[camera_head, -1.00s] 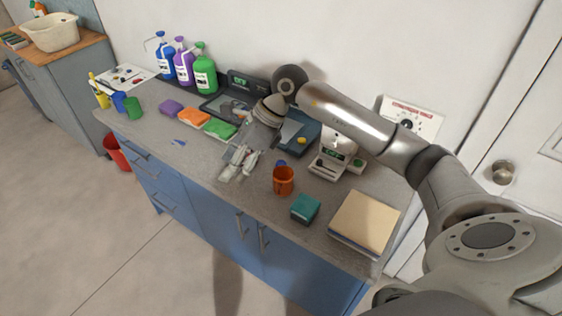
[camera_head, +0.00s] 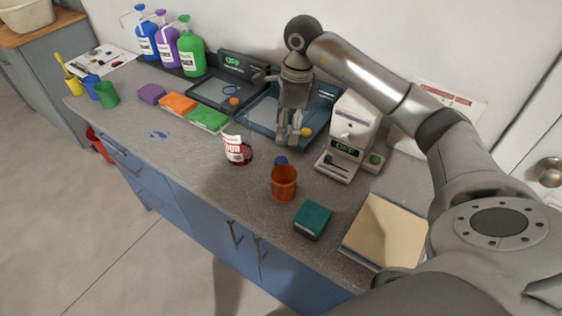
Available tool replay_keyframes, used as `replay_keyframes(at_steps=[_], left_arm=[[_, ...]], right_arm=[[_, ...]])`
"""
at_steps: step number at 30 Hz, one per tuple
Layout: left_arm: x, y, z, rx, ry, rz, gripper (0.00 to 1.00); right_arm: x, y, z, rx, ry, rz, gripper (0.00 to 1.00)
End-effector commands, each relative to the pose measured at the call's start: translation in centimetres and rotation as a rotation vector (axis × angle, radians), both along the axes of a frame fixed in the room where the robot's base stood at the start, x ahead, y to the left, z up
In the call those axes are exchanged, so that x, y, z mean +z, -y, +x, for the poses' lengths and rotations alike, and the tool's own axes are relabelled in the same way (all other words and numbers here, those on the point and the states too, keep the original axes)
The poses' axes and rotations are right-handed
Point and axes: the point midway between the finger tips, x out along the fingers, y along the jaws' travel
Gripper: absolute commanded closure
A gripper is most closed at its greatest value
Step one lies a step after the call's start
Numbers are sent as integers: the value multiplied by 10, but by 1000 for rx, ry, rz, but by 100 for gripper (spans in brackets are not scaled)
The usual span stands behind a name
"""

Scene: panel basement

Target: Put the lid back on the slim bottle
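A small bottle (camera_head: 235,149) with a white and red label and a dark red base stands on the grey counter, left of the orange cup. I cannot tell if it is the slim bottle or whether its top is open. A small blue round piece (camera_head: 281,160) shows just behind the orange cup; it may be a lid. My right gripper (camera_head: 289,139) points down over the front edge of the dark blue tray, right of the bottle and apart from it. Its fingers look close together, and I cannot tell whether they hold anything. My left gripper is not in view.
An orange cup (camera_head: 284,184), a teal box (camera_head: 312,219) and a cream-topped stack (camera_head: 384,232) stand at the front right. A white device (camera_head: 351,138) is right of the dark blue tray (camera_head: 262,121). A yellow ball (camera_head: 307,132) is beside my gripper.

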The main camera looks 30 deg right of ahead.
Motion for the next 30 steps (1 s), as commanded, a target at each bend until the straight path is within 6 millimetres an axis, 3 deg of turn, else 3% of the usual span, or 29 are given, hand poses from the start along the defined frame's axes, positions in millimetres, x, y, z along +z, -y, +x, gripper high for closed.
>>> replay_keyframes(at_steps=[9, 21, 30], left_arm=[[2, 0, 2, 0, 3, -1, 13], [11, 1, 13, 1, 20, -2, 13], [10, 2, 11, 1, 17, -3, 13]], right_arm=[[-3, -1, 0, 0, -2, 1, 43], [-53, -6, 3, 0, -1, 2, 43], [-55, -6, 3, 0, 0, 1, 43]])
